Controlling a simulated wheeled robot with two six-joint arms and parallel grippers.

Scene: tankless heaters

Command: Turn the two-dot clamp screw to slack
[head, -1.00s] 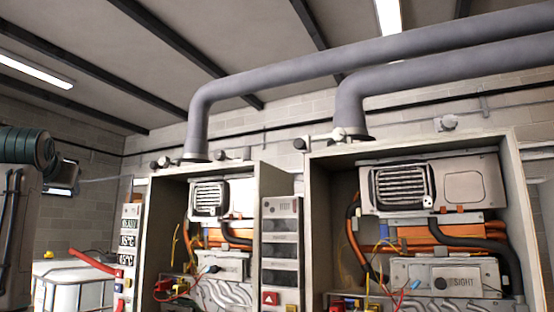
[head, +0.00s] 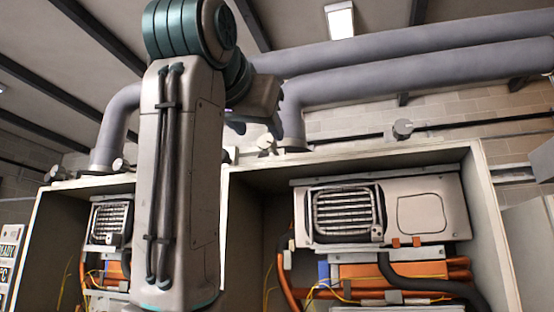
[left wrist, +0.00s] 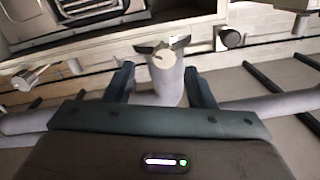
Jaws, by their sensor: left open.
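My left gripper (head: 255,126) is open in front of the flue base above the right heater, fingers apart and empty. In the left wrist view, a pale round screw head with dark wings (left wrist: 165,57) lies ahead between the open fingers (left wrist: 160,84), apart from them, with a grey pipe behind it. In the head view, a pale clamp fitting (head: 266,142) shows just under the gripper, partly hidden by it. Other knob-like fittings stand above the left heater (head: 119,165). Dot marks are too small to tell, so I cannot tell which screw has two dots. My right gripper is out of view.
The right heater's open cabinet (head: 480,205) holds a vent grille and orange hoses. Large grey flue pipes (head: 400,60) run overhead. A dark-ended knob (left wrist: 230,38) shows beside the screw in the left wrist view. Another fitting (head: 402,129) sits on the wall pipe at right.

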